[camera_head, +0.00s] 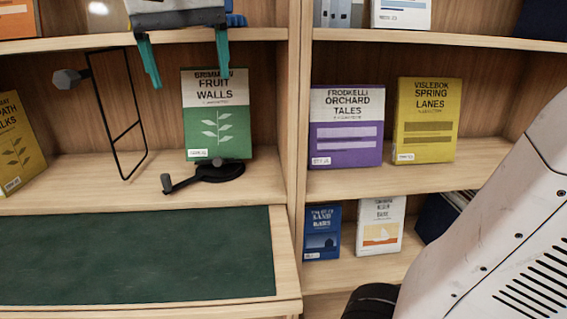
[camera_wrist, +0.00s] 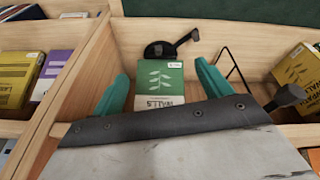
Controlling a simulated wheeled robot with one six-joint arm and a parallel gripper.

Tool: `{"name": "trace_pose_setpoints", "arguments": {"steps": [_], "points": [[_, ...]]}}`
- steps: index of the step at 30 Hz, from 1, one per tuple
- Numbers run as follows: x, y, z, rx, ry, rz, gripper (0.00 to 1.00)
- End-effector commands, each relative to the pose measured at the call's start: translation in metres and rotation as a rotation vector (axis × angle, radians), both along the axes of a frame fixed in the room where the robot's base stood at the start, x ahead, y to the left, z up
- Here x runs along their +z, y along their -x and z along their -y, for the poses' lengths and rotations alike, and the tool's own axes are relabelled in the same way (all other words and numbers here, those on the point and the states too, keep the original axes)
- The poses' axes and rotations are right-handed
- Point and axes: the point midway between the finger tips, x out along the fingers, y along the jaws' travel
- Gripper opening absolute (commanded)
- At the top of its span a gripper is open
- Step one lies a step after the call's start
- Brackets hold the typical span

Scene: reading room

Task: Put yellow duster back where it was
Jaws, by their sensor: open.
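No yellow duster can be made out in either view. My gripper (camera_head: 189,79) is open, its two teal fingers pointing down at the upper left shelf, with nothing seen between them. In the wrist view my gripper (camera_wrist: 163,72) has its fingers spread on either side of a green book, Fruit Walls (camera_wrist: 160,82). In the head view this green book (camera_head: 218,125) stands upright on the shelf, below and near the right finger; I cannot tell whether they touch. A black round-based holder (camera_head: 222,171) with a short arm sits at its foot.
A black wire frame (camera_head: 125,120) with a grey knob stands left of the green book. Purple (camera_head: 346,140) and yellow (camera_head: 425,135) books stand beyond the upright divider (camera_head: 297,130). Smaller blue (camera_head: 322,230) and white (camera_head: 380,225) books stand below. The dark green desk surface (camera_head: 130,255) is clear.

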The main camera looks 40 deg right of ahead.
Motion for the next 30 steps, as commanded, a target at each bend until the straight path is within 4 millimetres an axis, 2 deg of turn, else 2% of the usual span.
{"name": "trace_pose_setpoints", "arguments": {"steps": [1, 6, 9, 12, 15, 17, 30], "points": [[-0.032, 0.022, 0.016, 0.044, -0.008, -0.032, 0.78], [-0.139, 0.088, 0.043, 0.226, -0.050, -0.110, 0.78], [-0.189, 0.119, 0.049, 0.301, -0.075, -0.133, 0.78], [-0.222, 0.138, 0.051, 0.349, -0.092, -0.143, 0.78], [-0.238, 0.148, 0.052, 0.375, -0.100, -0.147, 0.78], [-0.241, 0.150, 0.052, 0.381, -0.101, -0.149, 0.78], [-0.241, 0.150, 0.052, 0.382, -0.101, -0.150, 0.78]]}}
